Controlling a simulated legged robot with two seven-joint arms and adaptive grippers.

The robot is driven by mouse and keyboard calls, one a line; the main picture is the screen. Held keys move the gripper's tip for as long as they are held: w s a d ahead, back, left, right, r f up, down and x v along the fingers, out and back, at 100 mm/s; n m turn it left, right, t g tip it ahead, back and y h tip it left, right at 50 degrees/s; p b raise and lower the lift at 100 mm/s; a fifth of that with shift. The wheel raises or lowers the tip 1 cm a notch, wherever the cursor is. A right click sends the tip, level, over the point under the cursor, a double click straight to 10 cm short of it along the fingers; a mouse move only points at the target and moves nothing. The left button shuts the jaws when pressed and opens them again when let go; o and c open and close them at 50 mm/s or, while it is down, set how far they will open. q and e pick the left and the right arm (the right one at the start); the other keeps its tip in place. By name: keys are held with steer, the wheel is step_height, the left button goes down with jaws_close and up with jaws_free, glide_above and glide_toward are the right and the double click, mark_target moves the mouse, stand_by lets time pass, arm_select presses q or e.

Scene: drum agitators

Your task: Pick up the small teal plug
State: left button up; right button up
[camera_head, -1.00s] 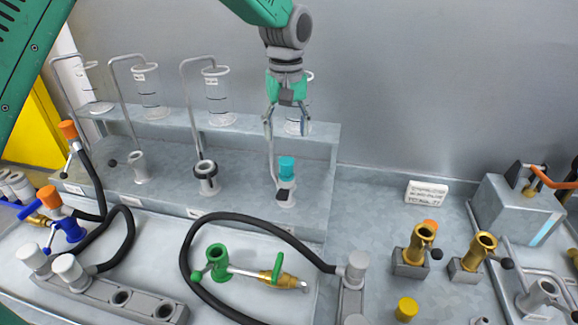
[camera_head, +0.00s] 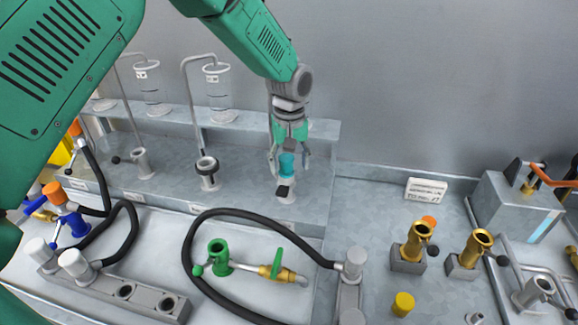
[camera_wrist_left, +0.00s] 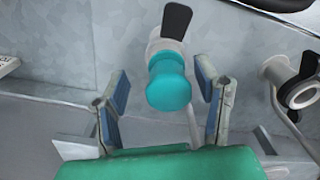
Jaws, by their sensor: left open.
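The small teal plug (camera_head: 287,165) sits upright on top of a grey fitting (camera_head: 286,190) at the right end of the metal shelf. In the left wrist view the teal plug (camera_wrist_left: 169,84) lies between the two fingers. My left gripper (camera_head: 288,160) is open and comes down from above, around the plug. In the left wrist view the blue-padded fingers of the left gripper (camera_wrist_left: 163,95) stand apart, with a gap on each side of the plug. My right gripper is not in view.
A similar fitting with a black ring (camera_head: 207,172) stands left of the plug. Glass cylinders (camera_head: 217,90) stand on the upper ledge behind. A black hose (camera_head: 187,250) loops in front, around a green fitting (camera_head: 218,255). Brass fittings (camera_head: 418,240) stand to the right.

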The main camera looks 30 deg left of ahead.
mark_target(287, 156)
arm_select(q)
steer(key=shift+s, duration=0.1)
steer(key=c, duration=1)
steer(key=shift+a, duration=0.2)
steer(key=shift+c, duration=1.3)
steer(key=shift+a, duration=0.35)
jaws_close()
steer(key=shift+w+d+r, duration=0.1)
steer(key=shift+w+r, duration=0.1)
steer(key=shift+r, duration=0.25)
step_height(287, 156, up, 9)
steer(key=shift+s+f+b, duration=0.1)
steer(key=shift+b, duration=0.45)
